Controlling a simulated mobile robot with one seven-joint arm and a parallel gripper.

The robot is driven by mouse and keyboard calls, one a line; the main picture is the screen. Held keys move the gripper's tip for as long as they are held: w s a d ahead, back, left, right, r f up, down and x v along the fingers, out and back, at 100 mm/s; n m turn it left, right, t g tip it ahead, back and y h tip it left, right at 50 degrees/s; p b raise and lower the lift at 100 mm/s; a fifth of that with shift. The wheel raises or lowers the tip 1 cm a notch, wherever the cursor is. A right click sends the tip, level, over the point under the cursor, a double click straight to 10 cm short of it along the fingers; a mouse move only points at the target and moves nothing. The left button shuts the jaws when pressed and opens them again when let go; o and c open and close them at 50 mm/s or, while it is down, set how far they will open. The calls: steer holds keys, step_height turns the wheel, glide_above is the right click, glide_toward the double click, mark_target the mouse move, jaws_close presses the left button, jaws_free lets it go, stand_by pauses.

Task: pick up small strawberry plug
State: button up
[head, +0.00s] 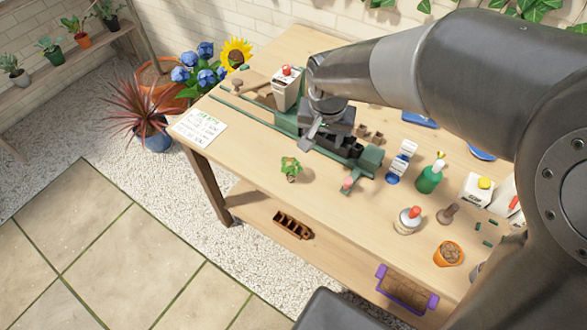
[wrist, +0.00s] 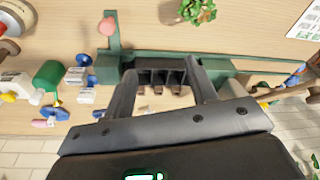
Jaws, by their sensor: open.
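A small leafy green plant, apparently the strawberry plug (head: 290,168), stands on the wooden table near its front edge. It also shows at the top of the wrist view (wrist: 198,11), with a pale reddish-brown base partly under its leaves. My gripper (head: 328,138) is open and empty over a green bench fixture, behind and to the right of the plant in the head view. In the wrist view the two fingers of my gripper (wrist: 163,75) stand apart, with a dark tray of several cells showing between them. The gripper does not touch the plant.
The green fixture (head: 371,158) with its pink-knobbed lever (head: 347,183) lies beside the plant. A white carton (head: 287,87) stands behind. A green bottle (head: 430,178), a red-capped jar (head: 408,220) and an orange pot (head: 448,253) stand to the right.

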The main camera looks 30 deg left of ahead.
glide_above(291, 167)
steer(key=shift+n, duration=0.4)
step_height(291, 167, down, 5)
steer(key=shift+a+r, duration=0.1)
steer(key=f, duration=0.4)
steer(key=shift+w+a+f, duration=0.15)
steer(key=shift+w+f, duration=0.1)
steer(key=shift+f, duration=0.15)
steer(key=shift+g, duration=0.3)
steer(key=f, duration=0.4)
steer(key=shift+s+d+f, duration=0.15)
steer(key=shift+d+f, duration=0.05)
steer(key=shift+f, duration=0.75)
steer(key=shift+c, duration=0.2)
steer(key=c, duration=1)
steer(key=shift+r, duration=0.15)
